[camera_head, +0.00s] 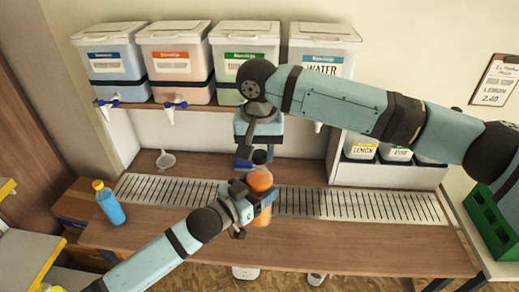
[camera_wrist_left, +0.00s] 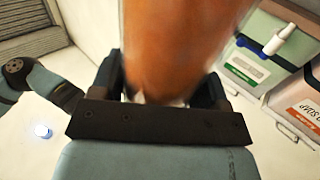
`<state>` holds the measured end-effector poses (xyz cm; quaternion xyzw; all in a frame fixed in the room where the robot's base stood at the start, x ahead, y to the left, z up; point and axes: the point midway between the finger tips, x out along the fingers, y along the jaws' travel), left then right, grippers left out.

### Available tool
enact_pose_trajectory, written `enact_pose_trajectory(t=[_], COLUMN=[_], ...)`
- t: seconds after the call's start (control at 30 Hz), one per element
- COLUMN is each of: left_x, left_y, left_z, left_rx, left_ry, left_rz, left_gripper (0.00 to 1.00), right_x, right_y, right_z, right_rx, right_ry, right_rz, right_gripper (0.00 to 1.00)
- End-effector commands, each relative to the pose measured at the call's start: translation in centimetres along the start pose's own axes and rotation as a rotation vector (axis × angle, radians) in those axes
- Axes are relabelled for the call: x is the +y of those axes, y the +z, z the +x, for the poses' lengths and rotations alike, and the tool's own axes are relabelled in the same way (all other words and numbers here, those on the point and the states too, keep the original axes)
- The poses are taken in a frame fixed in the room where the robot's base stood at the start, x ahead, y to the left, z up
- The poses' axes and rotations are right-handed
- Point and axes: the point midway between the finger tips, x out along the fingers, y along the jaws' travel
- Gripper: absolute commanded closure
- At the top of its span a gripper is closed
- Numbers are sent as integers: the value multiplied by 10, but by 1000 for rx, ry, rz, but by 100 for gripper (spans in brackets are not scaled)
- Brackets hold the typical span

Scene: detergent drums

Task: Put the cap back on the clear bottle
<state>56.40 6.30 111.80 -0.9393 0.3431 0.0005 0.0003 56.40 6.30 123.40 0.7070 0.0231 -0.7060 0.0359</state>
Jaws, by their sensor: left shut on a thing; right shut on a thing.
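The clear bottle (camera_head: 261,183) holds orange liquid and stands about upright above the slatted grate. My left gripper (camera_head: 250,208) is shut around its body; the bottle also fills the upper middle of the left wrist view (camera_wrist_left: 180,45). My right gripper (camera_head: 251,154) comes down from above and is shut at the bottle's top. A dark piece (camera_head: 260,157) shows there between its fingers and the bottle; it looks like the cap. The fingers hide most of it, and I cannot tell whether it touches the neck.
A blue bottle with a yellow cap (camera_head: 108,203) stands left on the wooden counter (camera_head: 370,258). A funnel (camera_head: 165,160) lies behind the grate (camera_head: 355,207). Detergent drums (camera_head: 175,60) with taps line the shelf. A green crate (camera_head: 488,225) is at the right.

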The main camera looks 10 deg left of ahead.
Motion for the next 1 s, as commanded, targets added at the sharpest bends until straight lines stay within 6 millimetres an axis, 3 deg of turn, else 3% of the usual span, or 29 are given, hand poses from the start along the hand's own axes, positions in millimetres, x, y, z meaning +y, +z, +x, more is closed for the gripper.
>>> enact_pose_trajectory(t=[0.53, 0.57, 0.67, 0.77, 1.0], left_x=[0, 0, 0, 0, 0], left_y=[-2, -2, -2, -1, -1], left_z=[0, 0, 0, 0, 0], left_rx=[3, 3, 3, 3, 2], left_ry=[0, 0, 0, 0, 0], left_rz=[0, 0, 0, 0, 0], left_gripper=[80, 97, 97, 97, 97], right_x=[0, 0, 0, -1, -2], right_y=[0, 0, 0, 1, 1], right_z=[11, 10, 11, 11, 12], right_rx=[-1, 0, -1, -7, -19], right_ry=[0, 0, -1, -3, -2], right_rz=[0, 1, 38, 173, 733], right_gripper=[87, 87, 87, 87, 87])
